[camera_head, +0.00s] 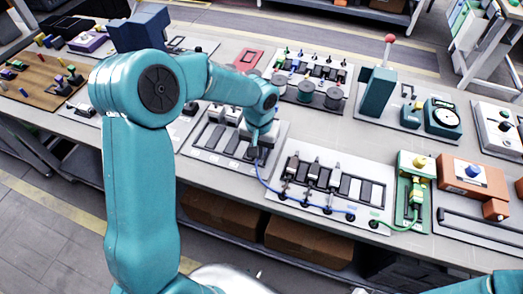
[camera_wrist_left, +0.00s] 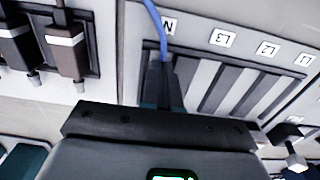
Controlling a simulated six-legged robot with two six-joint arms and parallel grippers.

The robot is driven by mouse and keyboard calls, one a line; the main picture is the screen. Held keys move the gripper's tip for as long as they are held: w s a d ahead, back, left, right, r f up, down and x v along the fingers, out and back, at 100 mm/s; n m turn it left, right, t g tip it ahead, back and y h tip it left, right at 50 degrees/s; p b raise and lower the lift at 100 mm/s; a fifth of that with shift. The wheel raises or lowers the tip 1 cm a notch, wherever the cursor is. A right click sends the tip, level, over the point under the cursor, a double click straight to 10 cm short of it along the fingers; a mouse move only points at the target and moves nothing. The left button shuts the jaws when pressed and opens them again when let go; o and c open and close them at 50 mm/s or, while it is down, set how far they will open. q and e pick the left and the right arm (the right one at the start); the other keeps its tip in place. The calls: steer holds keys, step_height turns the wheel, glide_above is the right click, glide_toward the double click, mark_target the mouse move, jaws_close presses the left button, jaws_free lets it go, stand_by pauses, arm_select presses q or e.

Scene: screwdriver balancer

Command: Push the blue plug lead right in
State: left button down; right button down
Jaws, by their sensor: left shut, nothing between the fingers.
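My left gripper (camera_head: 257,152) points down at the near right end of a pale panel with several dark slots (camera_head: 217,133). In the left wrist view its fingers (camera_wrist_left: 163,88) are shut, by the slot column labelled N (camera_wrist_left: 169,25). The blue lead (camera_head: 265,184) runs from just under the fingertips to the neighbouring panel. In the left wrist view the blue lead (camera_wrist_left: 157,25) reaches a dark plug end (camera_wrist_left: 154,70) right at the fingers. How deep the plug sits, and whether the fingers touch it, is hidden. My right gripper is out of view.
The neighbouring panel (camera_head: 280,192) holds several grey-topped plugs (camera_head: 313,172). A green lead (camera_head: 405,228) runs to a green box with a yellow knob (camera_head: 418,162). Spools (camera_head: 305,91) stand behind. Slots L3, L2 and L1 lie beside N in the wrist view.

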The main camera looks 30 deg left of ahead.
arm_select(q)
steer(key=shift+s, duration=0.1)
steer(key=shift+s+d+b, duration=0.15)
steer(key=shift+s+b, duration=0.2)
steer(key=shift+s, duration=0.1)
step_height(320, 180, up, 7)
steer(key=p, duration=0.5)
steer(key=c, duration=1.8)
jaws_free()
